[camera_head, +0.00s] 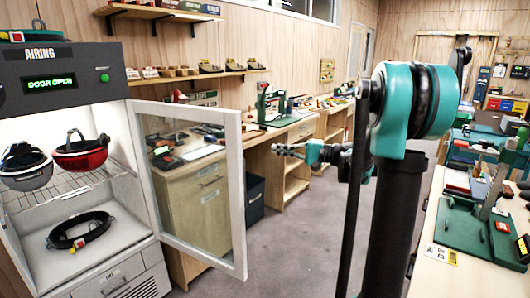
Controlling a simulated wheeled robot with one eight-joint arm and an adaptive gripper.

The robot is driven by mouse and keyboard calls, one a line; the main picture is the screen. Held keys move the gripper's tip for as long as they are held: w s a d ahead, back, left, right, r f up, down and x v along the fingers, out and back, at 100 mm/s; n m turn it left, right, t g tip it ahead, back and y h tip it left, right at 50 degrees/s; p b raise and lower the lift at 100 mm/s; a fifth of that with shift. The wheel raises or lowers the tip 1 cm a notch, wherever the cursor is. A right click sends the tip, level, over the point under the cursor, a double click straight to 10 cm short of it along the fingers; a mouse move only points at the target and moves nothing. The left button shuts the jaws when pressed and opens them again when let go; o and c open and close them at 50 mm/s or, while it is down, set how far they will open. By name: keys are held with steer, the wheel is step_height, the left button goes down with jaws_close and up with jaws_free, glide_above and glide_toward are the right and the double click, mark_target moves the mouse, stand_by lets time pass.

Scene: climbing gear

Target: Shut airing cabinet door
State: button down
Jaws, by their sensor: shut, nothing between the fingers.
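The airing cabinet (68,68) stands at the left, labelled AIRING, with a green display reading DOOR OPEN. Its glass door (238,190) in a light grey frame is swung wide open to the right. A red helmet (80,152) and a dark and white helmet (25,165) are on the wire shelf inside. A black ring-like item (80,230) lies on the cabinet floor. My gripper (278,150) is shut and empty. It appears right of the door, pointing left, with a gap in the picture between them.
A long workbench (290,130) with tools runs along the left wall behind the door. A dark bin (253,198) stands under it. A second bench (445,280) with green equipment is at the right. The grey floor (290,235) between is clear.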

steer(key=s+a, duration=0.1)
steer(key=a, duration=1)
steer(key=shift+a, duration=0.2)
steer(key=shift+s, duration=0.2)
